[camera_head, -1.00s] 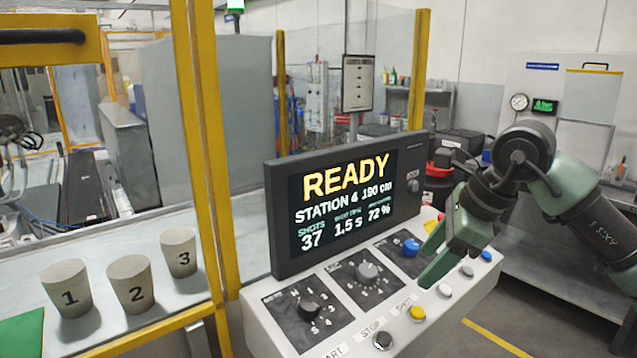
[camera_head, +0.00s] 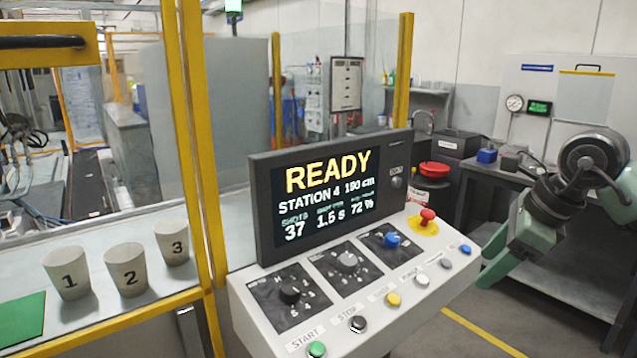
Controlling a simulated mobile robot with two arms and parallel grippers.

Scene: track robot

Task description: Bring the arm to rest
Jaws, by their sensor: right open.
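My right arm comes in from the right edge, and its green right gripper (camera_head: 507,262) hangs in the air at the right end of the control panel (camera_head: 262,331). The gripper is open, with nothing seen between its fingers, and appears clear of the buttons. The panel's screen (camera_head: 324,203) reads READY, Station 4. Below it are knobs, a row of buttons and a red emergency button (camera_head: 428,217) on a yellow base. My left gripper is not in view.
Three numbered cups (camera_head: 67,274) stand on the ledge at left beside a green mat (camera_head: 23,318). Yellow posts (camera_head: 203,150) rise between ledge and panel. A grey workbench (camera_head: 560,262) stands behind my right arm. Open floor shows right of the panel.

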